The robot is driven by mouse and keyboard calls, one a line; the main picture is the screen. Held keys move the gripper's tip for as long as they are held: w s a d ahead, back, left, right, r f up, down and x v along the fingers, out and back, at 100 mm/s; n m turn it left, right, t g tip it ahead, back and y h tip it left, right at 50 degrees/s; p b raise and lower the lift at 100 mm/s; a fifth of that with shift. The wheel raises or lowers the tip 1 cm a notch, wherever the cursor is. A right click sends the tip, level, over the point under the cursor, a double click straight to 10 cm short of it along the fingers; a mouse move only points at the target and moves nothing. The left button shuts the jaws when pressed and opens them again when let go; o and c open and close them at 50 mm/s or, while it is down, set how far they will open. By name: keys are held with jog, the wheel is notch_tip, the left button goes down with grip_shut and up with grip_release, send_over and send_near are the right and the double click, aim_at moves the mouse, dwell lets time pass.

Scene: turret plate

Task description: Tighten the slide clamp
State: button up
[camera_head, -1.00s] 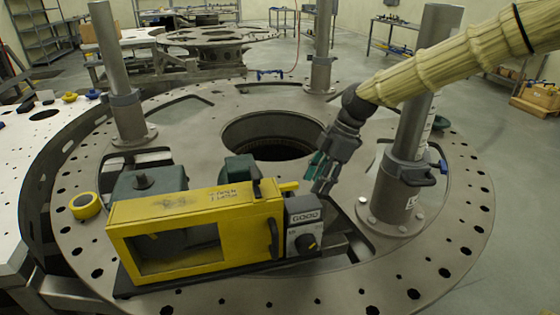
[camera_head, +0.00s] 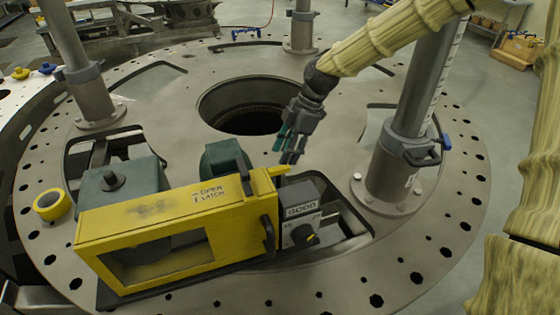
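A grey clamp collar (camera_head: 408,147) sits around the right upright post (camera_head: 430,85). It has a dark handle on its front and a small blue part on its right side. Whether this collar is the slide clamp, and how tight it is, I cannot tell. My gripper (camera_head: 291,157) points down above the plate, left of that post and apart from the collar. It is just behind the right end of the yellow machine. Its dark fingers look close together with nothing visible between them; their opening is too small to judge.
The yellow machine (camera_head: 165,222) with a latch label stands at the front of the round turret plate (camera_head: 330,120). The plate has a large central hole (camera_head: 245,105). Other posts with collars stand at left (camera_head: 85,90) and back (camera_head: 300,28).

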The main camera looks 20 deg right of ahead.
aim_at(279, 168)
jog(key=shift+p+x, duration=0.5)
jog(key=shift+x, duration=1.95)
jog(key=shift+s, duration=0.1)
grip_shut()
